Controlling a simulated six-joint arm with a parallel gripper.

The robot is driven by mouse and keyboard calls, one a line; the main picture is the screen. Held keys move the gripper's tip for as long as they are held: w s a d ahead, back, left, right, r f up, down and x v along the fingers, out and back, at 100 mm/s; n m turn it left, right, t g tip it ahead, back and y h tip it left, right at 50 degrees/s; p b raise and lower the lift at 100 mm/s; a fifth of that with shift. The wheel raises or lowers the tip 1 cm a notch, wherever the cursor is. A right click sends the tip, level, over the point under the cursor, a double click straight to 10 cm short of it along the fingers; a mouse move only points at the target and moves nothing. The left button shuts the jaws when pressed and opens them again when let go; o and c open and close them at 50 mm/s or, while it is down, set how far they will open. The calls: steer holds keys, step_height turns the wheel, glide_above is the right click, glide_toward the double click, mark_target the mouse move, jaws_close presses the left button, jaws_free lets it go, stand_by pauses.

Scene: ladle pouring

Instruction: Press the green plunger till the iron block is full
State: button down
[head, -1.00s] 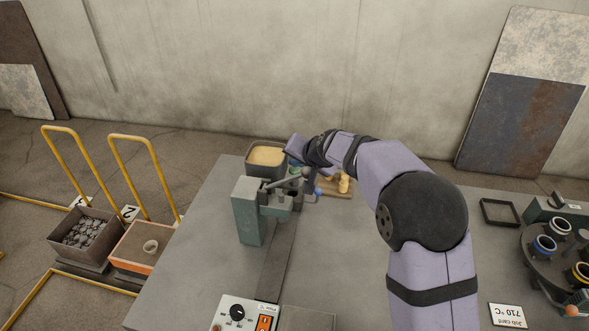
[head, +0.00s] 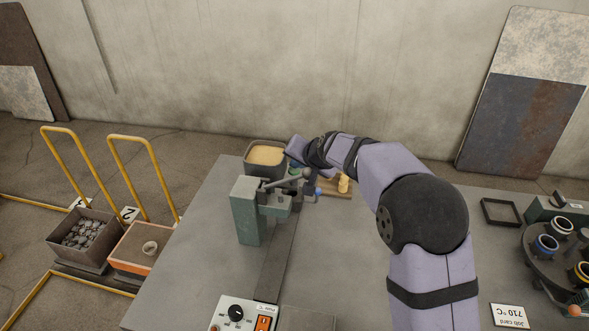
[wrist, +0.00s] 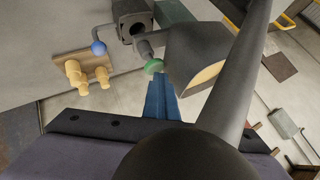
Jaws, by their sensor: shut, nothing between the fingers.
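The green plunger (wrist: 153,66) shows as a small green disc at the end of a grey bent stem in the wrist view. My gripper (wrist: 158,80) is shut and empty, with its blue fingertips right at the disc; I cannot tell whether they touch. The dark block (wrist: 131,20), seemingly the iron block, has a round opening that looks dark, and its fill level cannot be made out. In the head view, my wrist and a grey ball-ended lever (head: 288,181) largely cover this spot.
A dark hopper of tan grains (head: 265,157) stands beside my gripper. The lever's ball (wrist: 190,155) looms close to the wrist camera. A blue knob (wrist: 98,47) and a wooden board with yellow pieces (wrist: 85,68) lie left in the wrist view.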

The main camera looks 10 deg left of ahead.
mark_target(294, 173)
steer(key=shift+s+a+f+b, duration=0.1)
steer(key=shift+s+f+b, duration=0.15)
steer(key=shift+f+b, duration=0.55)
steer(key=shift+f+p, duration=0.2)
steer(key=shift+p, duration=0.1)
stand_by(0.3)
steer(key=shift+a+r+p, duration=0.2)
steer(key=shift+r+p, duration=0.5)
steer(key=shift+a+r+p, duration=0.15)
steer(key=shift+r+p, duration=0.5)
steer(key=shift+r, duration=0.15)
step_height(294, 173, up, 6)
steer(key=p, duration=0.4)
steer(key=shift+d+f, duration=0.1)
steer(key=shift+f, duration=0.15)
stand_by(1.9)
